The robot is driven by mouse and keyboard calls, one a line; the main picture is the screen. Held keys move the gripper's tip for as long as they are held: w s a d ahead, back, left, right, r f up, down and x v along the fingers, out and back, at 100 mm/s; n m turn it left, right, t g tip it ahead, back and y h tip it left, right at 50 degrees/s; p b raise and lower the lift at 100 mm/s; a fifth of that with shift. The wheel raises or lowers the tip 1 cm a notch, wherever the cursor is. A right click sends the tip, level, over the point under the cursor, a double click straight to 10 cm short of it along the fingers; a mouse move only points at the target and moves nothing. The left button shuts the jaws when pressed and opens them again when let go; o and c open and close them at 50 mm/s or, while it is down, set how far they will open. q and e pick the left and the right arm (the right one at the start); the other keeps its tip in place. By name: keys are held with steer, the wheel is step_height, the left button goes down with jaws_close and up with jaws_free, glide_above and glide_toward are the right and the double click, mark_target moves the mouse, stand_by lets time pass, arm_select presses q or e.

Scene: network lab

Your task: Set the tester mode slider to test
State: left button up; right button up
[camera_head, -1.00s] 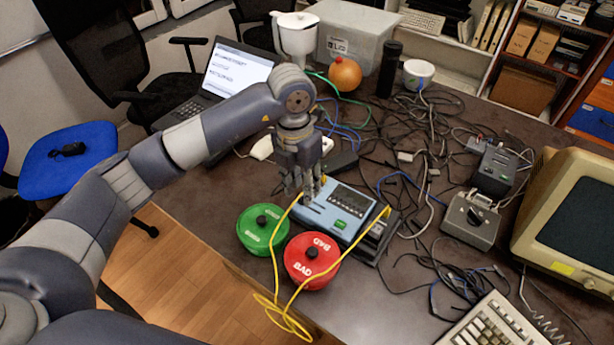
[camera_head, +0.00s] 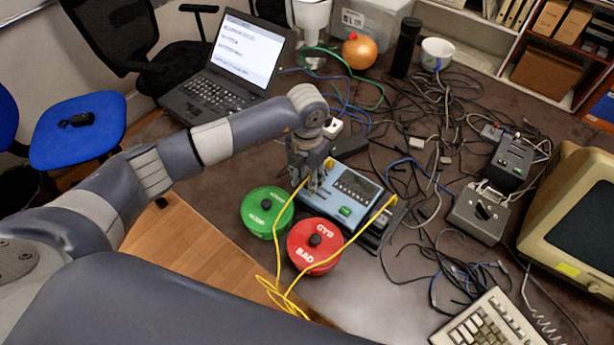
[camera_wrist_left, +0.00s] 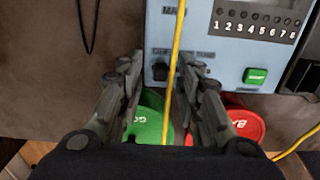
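The tester (camera_head: 352,186) is a light blue box with a dark numbered display and a green button on the table; its near edge also fills the top of the left wrist view (camera_wrist_left: 222,72). A small black slider knob (camera_wrist_left: 160,72) sits on its face under a label too blurred to read. My left gripper (camera_head: 315,190) is over the tester's left end. In the left wrist view its two fingers (camera_wrist_left: 166,76) are spread, with the knob showing between their tips. I cannot tell whether they touch it. A yellow cable (camera_wrist_left: 175,50) crosses the gap. My right gripper is not in view.
A green lidded tub (camera_head: 262,222) and a red tub marked BAD (camera_head: 312,262) stand right in front of the tester. Tangled black cables (camera_head: 440,120) cover the table behind and to the right. A laptop (camera_head: 222,80) and a grey switch box (camera_head: 478,218) stand farther off.

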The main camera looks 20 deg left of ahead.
arm_select(q)
steer(key=shift+f, duration=0.25)
jaws_close()
steer(key=shift+s+d+b, duration=0.2)
steer(key=shift+d, duration=0.4)
steer(key=shift+s+d+b, duration=0.15)
steer(key=shift+d, duration=0.4)
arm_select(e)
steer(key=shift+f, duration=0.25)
arm_select(q)
jaws_free()
